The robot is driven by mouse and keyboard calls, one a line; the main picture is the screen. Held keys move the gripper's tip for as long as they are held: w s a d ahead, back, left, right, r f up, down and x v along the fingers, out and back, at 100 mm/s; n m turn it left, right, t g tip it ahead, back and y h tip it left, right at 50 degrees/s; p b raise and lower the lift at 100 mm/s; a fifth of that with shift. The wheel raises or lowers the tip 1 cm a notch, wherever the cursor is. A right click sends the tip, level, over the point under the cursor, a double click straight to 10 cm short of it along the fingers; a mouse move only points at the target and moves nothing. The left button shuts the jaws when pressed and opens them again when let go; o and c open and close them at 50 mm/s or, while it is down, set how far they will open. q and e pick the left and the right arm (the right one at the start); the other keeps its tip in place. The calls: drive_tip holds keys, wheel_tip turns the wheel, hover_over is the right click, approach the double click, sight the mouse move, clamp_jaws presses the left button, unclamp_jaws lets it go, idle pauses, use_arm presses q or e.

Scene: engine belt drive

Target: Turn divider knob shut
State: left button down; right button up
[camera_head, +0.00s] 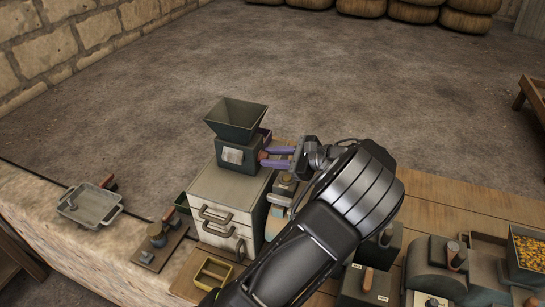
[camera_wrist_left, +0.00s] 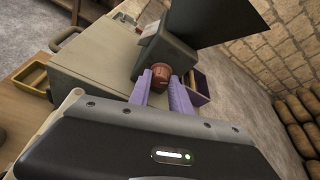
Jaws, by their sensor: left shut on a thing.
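A dark green-grey divider with a flared hopper (camera_head: 237,118) stands on a pale cabinet (camera_head: 228,190). Its reddish-brown knob (camera_wrist_left: 161,75) sticks out of the side of the divider body and shows clearly in the left wrist view. In the head view only a little of the knob shows between the fingers. My left gripper (camera_head: 264,157) has its two purple fingers on either side of the knob and is shut on it. The fingers also show in the left wrist view (camera_wrist_left: 161,84). My right gripper is in neither view.
A small purple-lined box (camera_wrist_left: 198,88) sits close beside the divider. A yellow tray (camera_head: 214,272) lies in front of the cabinet. A grey pan (camera_head: 90,205) lies at the left. Several machine blocks and a bin of yellow bits (camera_head: 530,250) crowd the right.

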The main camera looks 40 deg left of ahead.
use_arm(q)
drive_tip(key=shift+f, duration=0.1)
idle(0.4)
drive_tip(key=shift+s+d+f+n+t+y+b, duration=0.1)
drive_tip(key=shift+n+t+y+b, duration=0.45)
drive_tip(key=shift+n+b, duration=1.05)
drive_tip(key=shift+s+a+f+n+t+y+b, duration=0.1)
drive_tip(key=shift+n+t+y+b, duration=0.7)
drive_tip(key=shift+b, duration=1.35)
drive_tip(key=shift+s+d+f+n+t+y+b, duration=0.15)
drive_tip(key=shift+n+t+b, duration=0.2)
drive_tip(key=shift+n+b, duration=1.4)
drive_tip(key=shift+r, duration=0.15)
drive_tip(key=c, duration=1.2)
unclamp_jaws()
drive_tip(key=shift+r, duration=0.1)
